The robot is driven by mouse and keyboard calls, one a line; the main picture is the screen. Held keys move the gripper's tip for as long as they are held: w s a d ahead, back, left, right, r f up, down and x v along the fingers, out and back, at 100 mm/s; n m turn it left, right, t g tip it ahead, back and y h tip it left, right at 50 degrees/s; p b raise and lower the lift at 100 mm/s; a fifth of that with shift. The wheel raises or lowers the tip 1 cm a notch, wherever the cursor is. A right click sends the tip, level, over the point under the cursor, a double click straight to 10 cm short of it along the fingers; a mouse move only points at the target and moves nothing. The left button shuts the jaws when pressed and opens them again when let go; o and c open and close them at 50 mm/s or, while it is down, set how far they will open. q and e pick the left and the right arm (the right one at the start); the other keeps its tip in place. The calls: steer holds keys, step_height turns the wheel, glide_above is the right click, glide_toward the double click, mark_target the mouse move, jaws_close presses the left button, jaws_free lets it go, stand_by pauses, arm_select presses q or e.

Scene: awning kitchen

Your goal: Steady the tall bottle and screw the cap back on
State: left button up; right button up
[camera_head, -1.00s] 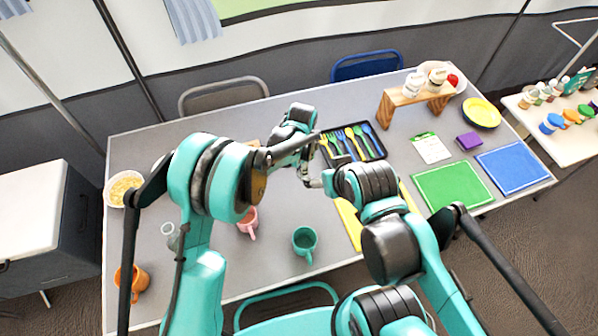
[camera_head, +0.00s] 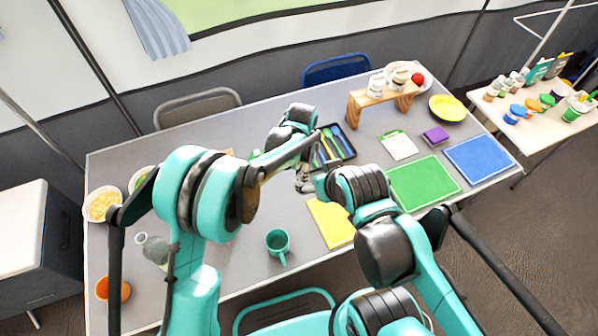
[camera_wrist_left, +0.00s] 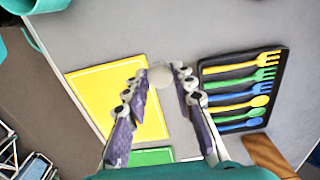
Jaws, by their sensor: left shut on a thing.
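My left gripper (camera_head: 303,182) is over the table, between the yellow board and the cutlery tray. In the left wrist view its two fingers (camera_wrist_left: 160,80) are on either side of a pale round thing (camera_wrist_left: 159,76), seen from above. I cannot tell whether this is the cap or the top of the tall bottle. A clear grey glass bottle (camera_head: 153,249) stands at the table's left, partly behind my left arm. I cannot tell whether it is the tall bottle. My right arm reaches in beside the left gripper, but its fingers are hidden.
A yellow board (camera_head: 331,222), a black cutlery tray (camera_head: 350,150), a green board (camera_head: 424,184) and a blue board (camera_head: 478,160) lie nearby. A wooden riser (camera_head: 357,108) stands behind.

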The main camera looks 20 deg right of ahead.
arm_select(q)
steer(key=s+a+r+n, duration=0.1)
steer(key=a+n, duration=0.7)
steer(key=a, duration=1)
steer(key=s+a+r+n, duration=0.2)
steer(key=a+n, duration=0.7)
steer(key=a, duration=0.8)
steer(key=shift+a, duration=0.4)
